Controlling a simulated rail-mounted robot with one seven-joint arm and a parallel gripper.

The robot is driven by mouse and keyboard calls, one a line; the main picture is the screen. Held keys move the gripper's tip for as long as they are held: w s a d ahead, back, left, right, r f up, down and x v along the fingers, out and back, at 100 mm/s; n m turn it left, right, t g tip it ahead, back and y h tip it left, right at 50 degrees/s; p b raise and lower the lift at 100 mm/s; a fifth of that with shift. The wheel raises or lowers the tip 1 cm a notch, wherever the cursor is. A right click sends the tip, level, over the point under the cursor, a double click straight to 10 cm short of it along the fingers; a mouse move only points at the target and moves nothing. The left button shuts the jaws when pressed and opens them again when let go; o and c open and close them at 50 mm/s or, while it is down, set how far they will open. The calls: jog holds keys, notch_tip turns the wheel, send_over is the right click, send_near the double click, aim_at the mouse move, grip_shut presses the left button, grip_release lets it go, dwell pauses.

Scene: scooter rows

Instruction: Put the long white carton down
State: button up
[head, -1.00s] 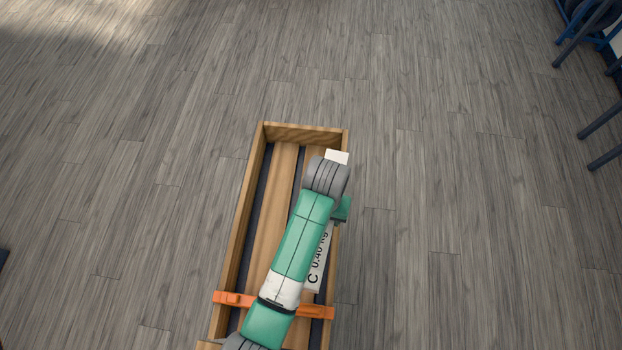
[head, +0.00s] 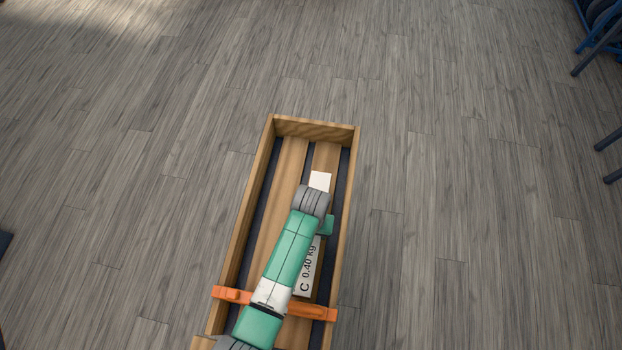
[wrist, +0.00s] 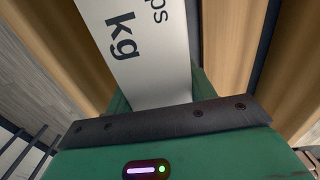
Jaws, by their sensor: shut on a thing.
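The long white carton (head: 308,268) carries the print "C 0.40 kg" and shows in the head view under my arm, over the right side of a wooden crate (head: 352,190). Its far end is a plain white patch beyond my wrist. My gripper (head: 325,226) is mostly hidden by my own arm, with a green part showing at its right. In the wrist view the carton (wrist: 150,50) runs into my gripper (wrist: 155,105), which is shut on it. I cannot tell whether the carton touches the crate's floor.
The crate has wooden slats with dark gaps and raised walls. An orange strap or bar (head: 312,311) crosses it near the front. Blue and dark racks (head: 600,30) stand at the far right. The wooden floor around the crate is clear.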

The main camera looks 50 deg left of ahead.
jog(key=shift+f+b, duration=0.65)
jog(key=shift+f, duration=1.25)
jog(key=shift+f, duration=0.2)
jog(key=o, duration=1.3)
jog(key=shift+c, duration=0.2)
jog(key=shift+r, duration=0.1)
notch_tip(320, 180, up, 12)
jog(key=p, duration=0.3)
jog(key=shift+r+p, duration=0.1)
jog(key=shift+p, duration=0.2)
jog(key=shift+w, duration=0.1)
